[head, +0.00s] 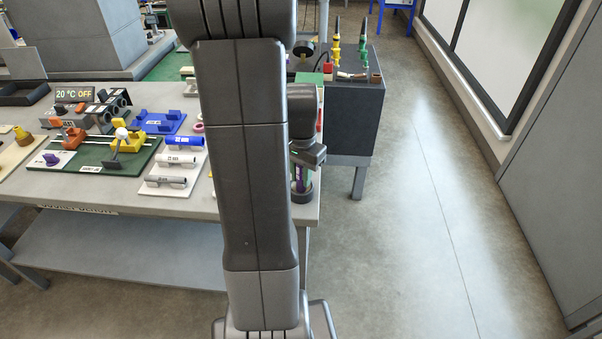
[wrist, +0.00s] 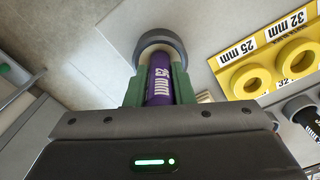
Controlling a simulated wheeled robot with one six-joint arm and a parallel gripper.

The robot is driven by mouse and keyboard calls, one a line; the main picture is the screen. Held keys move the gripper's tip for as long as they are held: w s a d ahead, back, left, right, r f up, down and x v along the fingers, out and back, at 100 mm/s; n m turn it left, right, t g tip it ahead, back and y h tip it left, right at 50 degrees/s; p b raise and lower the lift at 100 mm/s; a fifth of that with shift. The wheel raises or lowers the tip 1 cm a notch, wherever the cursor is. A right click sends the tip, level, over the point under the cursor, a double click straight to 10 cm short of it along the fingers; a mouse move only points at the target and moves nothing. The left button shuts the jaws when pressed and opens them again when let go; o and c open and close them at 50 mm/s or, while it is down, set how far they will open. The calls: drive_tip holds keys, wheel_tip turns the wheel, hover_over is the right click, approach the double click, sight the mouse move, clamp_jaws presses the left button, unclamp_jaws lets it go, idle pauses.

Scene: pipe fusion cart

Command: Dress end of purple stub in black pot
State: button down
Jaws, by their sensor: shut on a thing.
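The black pot (wrist: 141,46) shows as a dark round rim just beyond the stub's far end. In the head view, the purple stub (head: 300,185) points down from my gripper (head: 301,175) at the pot (head: 302,197), near the bench's right end. The stub's lower end overlaps the pot's opening; I cannot tell how deep it sits or whether it touches the pot.
Yellow rings (wrist: 246,82) on a labelled holder lie to the right in the wrist view. Grey pipe pieces on a white board (head: 172,181) and a green board (head: 85,165) with an orange and yellow fixture lie left of my arm. The floor right of the bench is clear.

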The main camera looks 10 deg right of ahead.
drive_tip(key=n, duration=0.3)
drive_tip(key=m, duration=0.6)
drive_tip(key=n, duration=0.6)
drive_tip(key=shift+p, duration=0.4)
drive_tip(key=m, duration=0.6)
drive_tip(key=shift+f, duration=0.1)
drive_tip(key=n, duration=0.6)
drive_tip(key=shift+s, duration=0.1)
drive_tip(key=m, duration=0.6)
drive_tip(key=shift+m, duration=0.3)
drive_tip(key=shift+r+p, duration=0.2)
drive_tip(key=shift+p, duration=0.15)
drive_tip(key=shift+r+p, duration=2.3)
drive_tip(key=shift+r, duration=0.7)
